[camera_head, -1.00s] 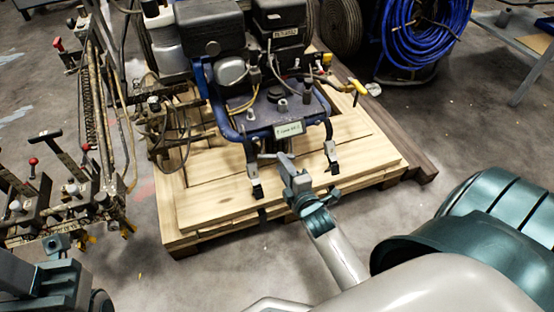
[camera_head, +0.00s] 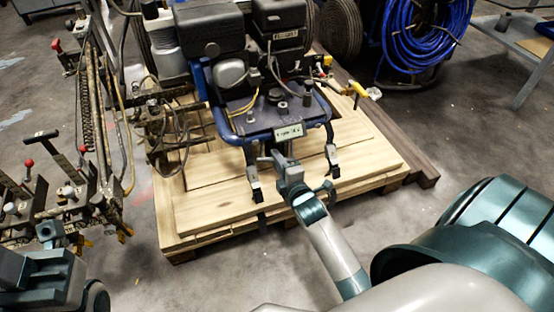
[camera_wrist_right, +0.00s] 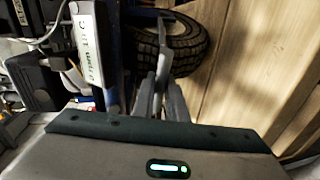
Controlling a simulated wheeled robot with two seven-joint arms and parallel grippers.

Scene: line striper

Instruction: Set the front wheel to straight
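The line striper (camera_head: 232,72) is a blue-framed machine with a black engine, standing on a wooden pallet. Its front wheel (camera_wrist_right: 184,48), a black treaded tyre, shows at the top of the right wrist view, partly behind the frame and my fingers. In the head view the wheel is hidden, and I cannot tell its exact angle. My right gripper (camera_head: 277,160) reaches in under the front label plate. Only part of my left arm shows at lower left, without fingers.
The wooden pallet (camera_head: 225,208) lies under the machine, with bare boards at its front. A rack with levers and hoses (camera_head: 75,190) stands at left. A blue hose reel (camera_head: 420,35) is at the back right. Bare floor lies in front of the pallet.

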